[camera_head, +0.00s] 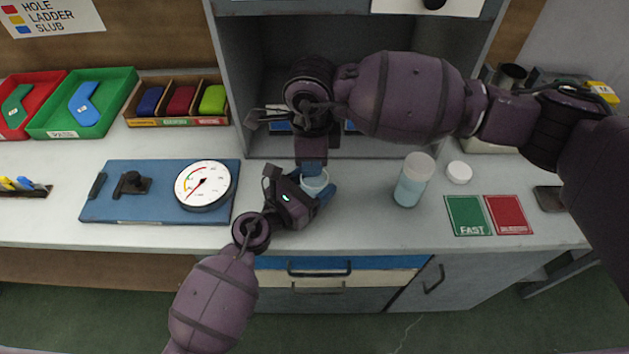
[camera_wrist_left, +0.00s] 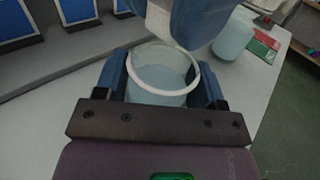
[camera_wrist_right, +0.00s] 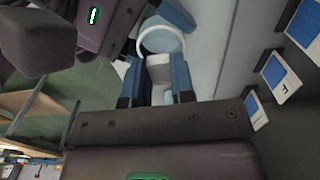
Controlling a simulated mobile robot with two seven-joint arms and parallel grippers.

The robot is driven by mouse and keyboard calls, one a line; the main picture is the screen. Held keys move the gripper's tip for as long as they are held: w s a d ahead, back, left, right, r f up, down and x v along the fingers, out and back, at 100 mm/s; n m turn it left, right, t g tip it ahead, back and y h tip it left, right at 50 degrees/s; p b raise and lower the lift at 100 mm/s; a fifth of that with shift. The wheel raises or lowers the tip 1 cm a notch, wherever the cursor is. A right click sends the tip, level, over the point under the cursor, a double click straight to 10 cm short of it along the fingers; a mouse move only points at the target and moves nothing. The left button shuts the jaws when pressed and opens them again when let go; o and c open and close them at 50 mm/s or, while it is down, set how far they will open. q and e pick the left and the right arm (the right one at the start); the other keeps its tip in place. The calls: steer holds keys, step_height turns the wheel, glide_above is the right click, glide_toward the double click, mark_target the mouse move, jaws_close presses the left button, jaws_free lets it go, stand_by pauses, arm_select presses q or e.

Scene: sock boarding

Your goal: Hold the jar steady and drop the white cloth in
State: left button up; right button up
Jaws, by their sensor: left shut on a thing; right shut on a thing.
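An open clear jar (camera_head: 314,182) with pale bluish liquid stands on the bench. In the left wrist view the jar (camera_wrist_left: 162,80) sits between the blue fingers of my left gripper (camera_wrist_left: 163,85), which is shut around it. My right gripper (camera_head: 312,166) is directly above the jar, pointing down. It is shut on the white cloth (camera_wrist_right: 159,70), which also shows in the left wrist view (camera_wrist_left: 163,22) above the far side of the jar's mouth. The cloth's lower end is close to the rim; I cannot tell whether it touches.
A second jar (camera_head: 413,182) with bluish liquid and a white lid (camera_head: 459,172) stand to the right, near the green and red cards (camera_head: 487,215). A blue board with a dial gauge (camera_head: 203,185) lies to the left. A grey cabinet (camera_head: 245,80) rises behind.

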steer(key=shift+f, duration=0.3)
steer(key=o, duration=1)
steer(key=shift+c, duration=0.2)
step_height(320, 180, up, 12)
